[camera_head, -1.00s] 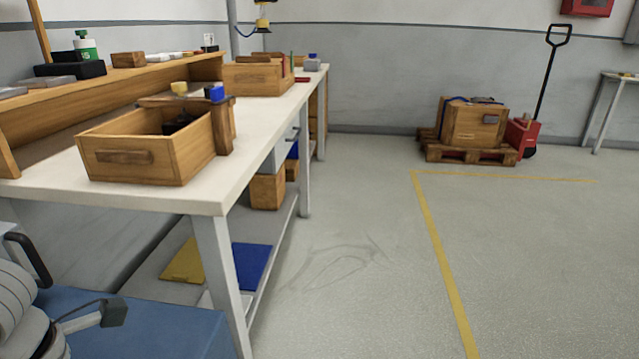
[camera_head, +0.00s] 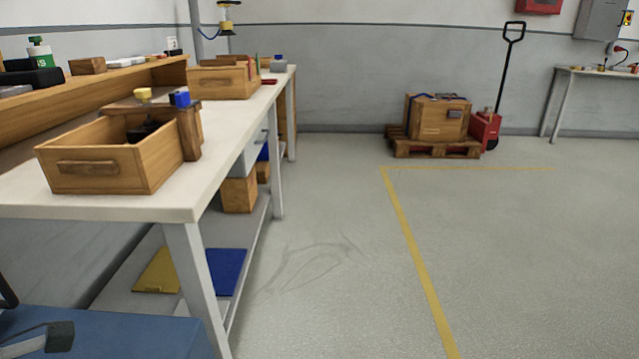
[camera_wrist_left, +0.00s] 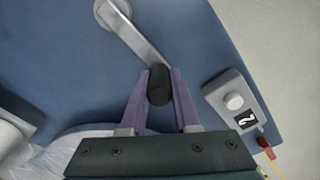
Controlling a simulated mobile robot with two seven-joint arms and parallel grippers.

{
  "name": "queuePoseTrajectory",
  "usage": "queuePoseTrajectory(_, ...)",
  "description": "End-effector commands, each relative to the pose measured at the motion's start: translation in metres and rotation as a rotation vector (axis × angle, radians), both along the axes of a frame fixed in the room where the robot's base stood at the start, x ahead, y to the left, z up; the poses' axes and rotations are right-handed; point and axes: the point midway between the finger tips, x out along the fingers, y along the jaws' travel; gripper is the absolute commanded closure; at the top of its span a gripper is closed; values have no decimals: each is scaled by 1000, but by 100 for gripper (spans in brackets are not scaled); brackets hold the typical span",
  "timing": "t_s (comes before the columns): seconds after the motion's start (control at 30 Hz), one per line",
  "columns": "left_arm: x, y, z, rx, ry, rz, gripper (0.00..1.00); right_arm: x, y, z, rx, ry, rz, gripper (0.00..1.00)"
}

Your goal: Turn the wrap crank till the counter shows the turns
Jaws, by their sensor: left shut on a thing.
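The crank (camera_wrist_left: 132,36) shows in the left wrist view as a silver arm over a blue surface (camera_wrist_left: 60,60), with a black grip (camera_wrist_left: 158,86) at its lower end. My left gripper (camera_wrist_left: 159,84) has its two purple fingers shut on the black grip, one on each side. To its right is a small grey counter box (camera_wrist_left: 222,86) with a round light knob and a dark window (camera_wrist_left: 245,118). One light digit shows there, tilted, perhaps a 2. The crank and counter cannot be made out in the head view. My right gripper is not in view.
A blue top (camera_head: 120,335) is at the lower left in the head view. A workbench (camera_head: 100,207) with wooden boxes (camera_head: 95,173) stands beyond it on the left. A pallet (camera_head: 430,149) with a crate and a red pallet jack (camera_head: 485,130) is further back. Open floor lies right.

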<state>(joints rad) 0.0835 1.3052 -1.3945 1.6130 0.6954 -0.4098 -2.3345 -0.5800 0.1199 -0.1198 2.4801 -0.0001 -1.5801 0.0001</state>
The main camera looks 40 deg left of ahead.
Motion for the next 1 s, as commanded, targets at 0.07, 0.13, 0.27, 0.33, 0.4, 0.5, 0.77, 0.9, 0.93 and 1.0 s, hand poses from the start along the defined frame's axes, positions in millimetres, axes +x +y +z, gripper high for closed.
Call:
queuePoseTrajectory(0.07,4,-2,1,-7,-11,-1,100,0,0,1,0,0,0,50)
queuePoseTrajectory(0.13,5,-3,2,-8,-12,-2,66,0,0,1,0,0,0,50)
queuePoseTrajectory(0.27,4,-3,1,-8,-10,-2,52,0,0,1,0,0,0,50)
queuePoseTrajectory(0.33,3,-3,1,-8,-9,-1,44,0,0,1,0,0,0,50)
queuePoseTrajectory(0.4,3,-2,1,-7,-8,-1,40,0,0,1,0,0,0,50)
queuePoseTrajectory(0.5,3,-2,1,-6,-7,-1,40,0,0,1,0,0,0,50)
queuePoseTrajectory(0.77,2,-2,18,-5,-6,-1,40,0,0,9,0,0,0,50)
queuePoseTrajectory(0.9,3,-1,48,-4,-7,-2,40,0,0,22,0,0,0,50)
queuePoseTrajectory(0.93,2,-1,54,-4,-7,-2,40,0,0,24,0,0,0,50)
queuePoseTrajectory(1.0,2,-1,68,-4,-7,-1,40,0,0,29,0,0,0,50)
